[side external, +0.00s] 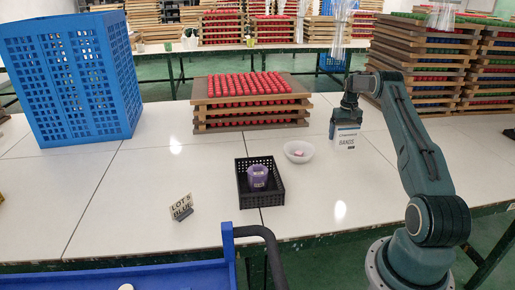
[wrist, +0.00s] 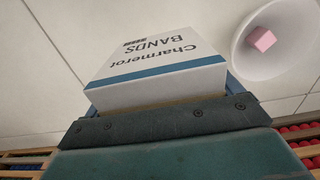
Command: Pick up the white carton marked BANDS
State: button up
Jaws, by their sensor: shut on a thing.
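The white carton marked BANDS (side external: 345,139), with a blue stripe, is in my gripper (side external: 346,121) at the right of the bowl in the side view. In the wrist view the carton (wrist: 160,66) fills the middle, its BANDS lettering upside down. My gripper (wrist: 155,108) is shut on it, with the fingers mostly hidden behind the carton. I cannot tell for sure whether the carton is clear of the table.
A white bowl (side external: 309,152) with a pink block (wrist: 262,39) is close by on the left. A black crate (side external: 262,200) holds a purple container (side external: 258,177). Stacked trays with red pieces (side external: 250,105), a blue crate (side external: 70,80) and a LOT 5 BLUE sign (side external: 181,207) stand farther left.

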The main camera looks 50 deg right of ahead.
notch_tip(320, 180, up, 14)
jog(key=shift+r, duration=0.1)
jog(key=shift+a, duration=0.1)
dwell(0.9)
